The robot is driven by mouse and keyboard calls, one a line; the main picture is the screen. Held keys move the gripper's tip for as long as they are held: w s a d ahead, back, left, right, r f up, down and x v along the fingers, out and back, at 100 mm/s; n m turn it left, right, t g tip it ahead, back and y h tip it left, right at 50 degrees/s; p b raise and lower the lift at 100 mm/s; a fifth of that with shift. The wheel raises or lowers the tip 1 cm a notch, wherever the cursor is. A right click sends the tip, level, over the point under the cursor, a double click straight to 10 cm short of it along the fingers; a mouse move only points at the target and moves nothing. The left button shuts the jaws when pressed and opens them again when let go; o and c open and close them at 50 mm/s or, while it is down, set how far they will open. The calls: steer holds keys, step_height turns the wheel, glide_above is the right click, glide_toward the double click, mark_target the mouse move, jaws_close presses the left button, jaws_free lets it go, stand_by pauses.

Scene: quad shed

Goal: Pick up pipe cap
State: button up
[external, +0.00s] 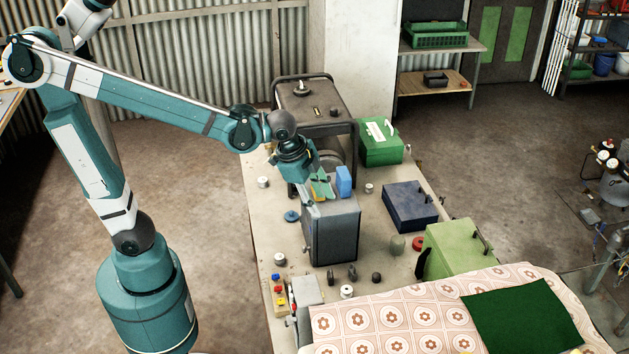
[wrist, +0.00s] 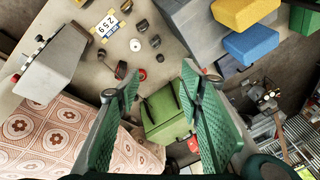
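My gripper (external: 318,193) is above the grey box on the table in the external view. In the wrist view my gripper (wrist: 163,88) is open, its green-padded fingers wide apart with nothing between them. Several small round pieces lie on the table; I cannot tell which is the pipe cap. Dark pieces (external: 353,274) stand in front of the grey box. A pale cylinder (external: 263,182) stands at the table's left edge and a pale ring-like piece (external: 347,291) near the cloth. In the wrist view a dark round piece (wrist: 142,25) lies near the top, apart from my fingers.
The grey box (external: 332,232) carries a blue block (external: 344,180) and a yellow block (wrist: 245,12). A generator (external: 316,105) stands behind. Dark blue (external: 409,206) and green (external: 458,249) cases line the right side. A patterned cloth (external: 390,325) covers the front.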

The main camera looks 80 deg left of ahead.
steer(key=w+d+f+m+g+b, duration=0.25)
steer(key=w+f+m, duration=0.25)
steer(key=w+f, duration=0.65)
steer(key=m+g+y+b, duration=0.1)
steer(key=m+g+b, duration=0.15)
steer(key=m, duration=0.25)
glide_above(377, 274)
steer(key=shift+t, duration=0.4)
steer(key=f, duration=1)
steer(key=d+f, duration=0.1)
steer(key=f, duration=0.4)
steer(key=shift+s+f, duration=0.1)
steer(key=shift+s, duration=0.05)
steer(key=shift+f, duration=0.4)
steer(key=shift+f, duration=0.1)
steer(key=shift+a+f+b, duration=0.15)
steer(key=shift+f+b, duration=0.2)
steer(key=shift+f, duration=0.85)
steer(key=shift+a+f+b, duration=0.15)
steer(key=shift+f, duration=1.15)
steer(key=shift+a+f+b, duration=0.15)
steer(key=shift+f, duration=1.1)
